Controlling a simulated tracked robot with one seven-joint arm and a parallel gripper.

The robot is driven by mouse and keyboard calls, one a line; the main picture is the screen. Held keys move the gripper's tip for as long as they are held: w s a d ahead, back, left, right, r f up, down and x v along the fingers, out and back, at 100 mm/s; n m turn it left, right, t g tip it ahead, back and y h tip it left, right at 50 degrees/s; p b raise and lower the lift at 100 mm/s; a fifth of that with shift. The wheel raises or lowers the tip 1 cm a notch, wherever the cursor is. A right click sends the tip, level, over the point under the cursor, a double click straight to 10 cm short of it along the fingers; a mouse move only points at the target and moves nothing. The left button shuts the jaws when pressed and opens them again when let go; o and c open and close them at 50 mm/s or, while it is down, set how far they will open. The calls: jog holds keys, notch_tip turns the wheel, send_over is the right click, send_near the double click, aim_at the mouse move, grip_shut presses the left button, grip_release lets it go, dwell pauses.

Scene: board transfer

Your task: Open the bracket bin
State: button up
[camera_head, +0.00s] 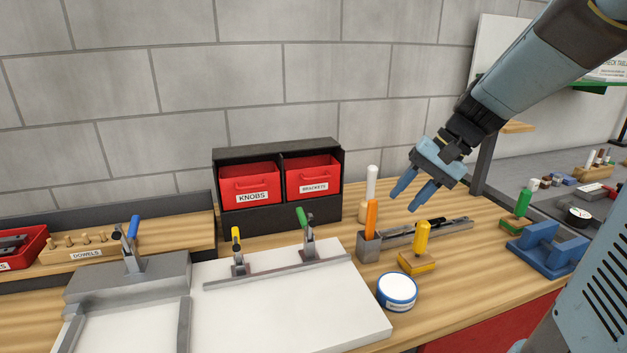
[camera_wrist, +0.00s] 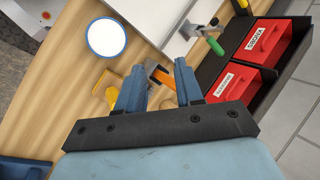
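The bracket bin (camera_head: 313,178) is a red drawer labelled BRACKETS, in the right half of a black cabinet (camera_head: 279,215) against the wall. It appears shut and has a red handle on its front. It also shows at the right in the wrist view (camera_wrist: 233,84). Beside it on the left is the red KNOBS bin (camera_head: 250,185), also seen in the wrist view (camera_wrist: 267,44). My gripper (camera_head: 405,198) hangs in the air to the right of the cabinet, pointing down and left. Its two blue fingers are apart with nothing held between them; they also show in the wrist view (camera_wrist: 160,88).
A white-capped bottle (camera_head: 371,187) and an orange-handled tool (camera_head: 371,218) stand between the cabinet and my gripper. A white board (camera_head: 300,318) with yellow and green clamps lies in front of the cabinet. A yellow-handled tool (camera_head: 421,238) and a round tin (camera_head: 397,291) are nearby.

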jog(key=w+f+m+y, duration=0.1)
jog(key=w+f+y, duration=0.3)
jog(key=w, duration=0.5)
jog(key=w+f+m+y, duration=0.1)
jog(key=w+f+y, duration=0.1)
jog(key=w+y, duration=0.45)
jog(key=n, duration=0.3)
send_near(317, 179)
jog(key=shift+t+y, duration=0.25)
jog(key=shift+t, duration=0.15)
jog(key=a, duration=0.3)
jog(key=a+f, duration=0.1)
jog(key=a, duration=0.6)
jog(key=shift+w+f, duration=0.15)
jog(key=shift+w, duration=0.25)
grip_shut()
